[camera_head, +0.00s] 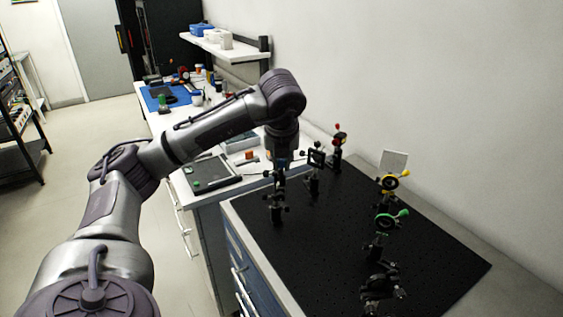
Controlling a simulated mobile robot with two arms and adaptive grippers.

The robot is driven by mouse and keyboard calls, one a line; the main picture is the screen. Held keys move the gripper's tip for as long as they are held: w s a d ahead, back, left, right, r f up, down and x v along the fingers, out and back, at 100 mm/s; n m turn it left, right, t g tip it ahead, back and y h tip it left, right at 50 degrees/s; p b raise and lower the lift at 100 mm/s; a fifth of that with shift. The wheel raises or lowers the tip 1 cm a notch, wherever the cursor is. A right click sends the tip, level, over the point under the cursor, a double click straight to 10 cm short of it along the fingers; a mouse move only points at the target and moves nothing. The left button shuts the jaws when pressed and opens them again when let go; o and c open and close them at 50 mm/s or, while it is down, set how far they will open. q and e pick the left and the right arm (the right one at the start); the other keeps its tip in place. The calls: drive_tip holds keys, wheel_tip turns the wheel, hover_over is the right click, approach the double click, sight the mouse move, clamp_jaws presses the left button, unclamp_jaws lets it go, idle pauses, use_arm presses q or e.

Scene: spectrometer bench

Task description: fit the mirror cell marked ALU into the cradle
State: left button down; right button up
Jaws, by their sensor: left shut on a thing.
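My left arm reaches in from the left, and its gripper (281,163) points down at the back left part of the black breadboard. It is shut on a small dark piece at its fingertips, which looks like a mirror cell; it is too small and too covered to read any ALU marking. Directly below stands a dark post mount (277,208), which may be the cradle; I cannot tell whether the held piece touches it. My right gripper is not in view.
The black breadboard (330,255) also carries a dark mount (315,172), a red-topped mount (338,150), a yellow-ringed mount (389,183), a green-ringed mount (385,220) and a dark assembly (381,288) in front. A tray (208,174) lies on the white bench to the left.

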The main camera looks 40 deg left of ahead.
use_arm(q)
drive_tip(key=shift+f, duration=0.15)
idle(0.4)
drive_tip(key=shift+f+b, duration=0.9)
drive_tip(key=shift+b, duration=0.1)
drive_tip(key=shift+r, duration=0.1)
drive_tip(key=shift+r+p, duration=0.8)
drive_tip(key=shift+r, duration=0.2)
drive_tip(key=shift+f, duration=0.2)
